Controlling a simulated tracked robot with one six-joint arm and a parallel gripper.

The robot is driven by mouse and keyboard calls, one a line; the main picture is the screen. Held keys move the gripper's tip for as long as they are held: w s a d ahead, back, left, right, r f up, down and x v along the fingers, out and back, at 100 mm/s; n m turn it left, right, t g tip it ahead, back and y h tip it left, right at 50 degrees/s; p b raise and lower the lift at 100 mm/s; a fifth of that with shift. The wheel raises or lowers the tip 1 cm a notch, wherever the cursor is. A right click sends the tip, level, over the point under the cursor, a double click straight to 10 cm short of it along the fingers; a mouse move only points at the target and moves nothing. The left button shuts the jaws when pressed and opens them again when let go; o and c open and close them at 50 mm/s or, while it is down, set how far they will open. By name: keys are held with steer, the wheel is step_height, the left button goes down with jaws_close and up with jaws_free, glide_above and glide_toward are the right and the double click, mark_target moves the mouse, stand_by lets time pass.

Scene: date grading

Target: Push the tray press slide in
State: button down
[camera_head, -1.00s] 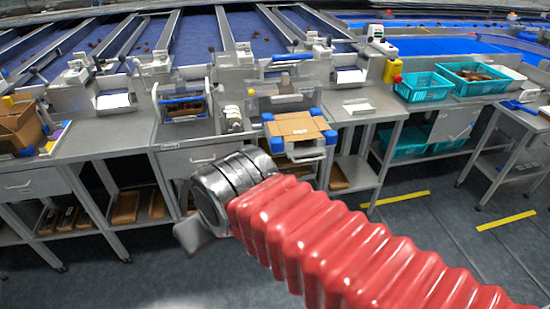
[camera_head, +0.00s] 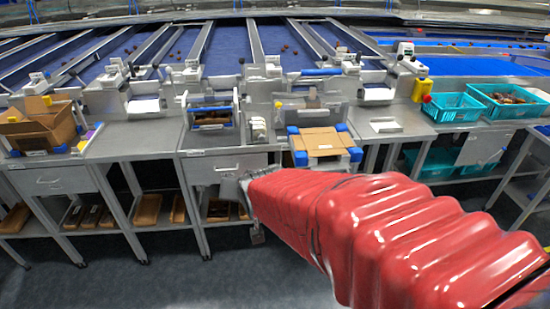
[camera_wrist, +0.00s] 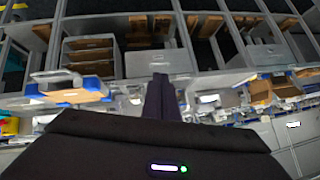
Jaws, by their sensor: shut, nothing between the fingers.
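The tray press (camera_head: 312,103) stands on the bench right of centre in the head view. Its slide (camera_head: 326,157) has blue corner blocks, carries a flat brown cardboard tray (camera_head: 318,141) and sticks out over the bench's front edge. In the wrist view, which is upside down, the slide with its blue corners (camera_wrist: 72,97) appears at the left. My gripper (camera_wrist: 160,82) shows there as dark fingers closed together, with nothing held, pointing at the bench front. It is apart from the slide, to one side. In the head view my red-sleeved arm hides most of the gripper.
Left of the press is a similar bench unit (camera_head: 211,117) with a dark-filled box. An open carton (camera_head: 38,128) stands far left; teal crates (camera_head: 453,107) stand right. A drawer (camera_head: 222,167) and shelves with brown trays (camera_head: 148,209) lie below. The floor in front is clear.

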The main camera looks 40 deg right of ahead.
steer(key=w+d+f+m+t+h, duration=0.1)
steer(key=w+d+f+m+t, duration=0.2)
steer(key=d, duration=0.4)
steer(key=w+d+f+m+h, duration=0.2)
steer(key=w+d+f+m, duration=0.15)
steer(key=d+f, duration=0.2)
steer(key=s+d+f+m+t+h, duration=0.3)
steer(key=s+d+f+m, duration=0.3)
steer(key=s+d+m, duration=0.2)
steer(key=shift+s+d+m+t, duration=0.2)
steer(key=shift+d+m+t, duration=0.2)
steer(key=shift+d+m, duration=0.6)
steer(key=shift+w, duration=0.1)
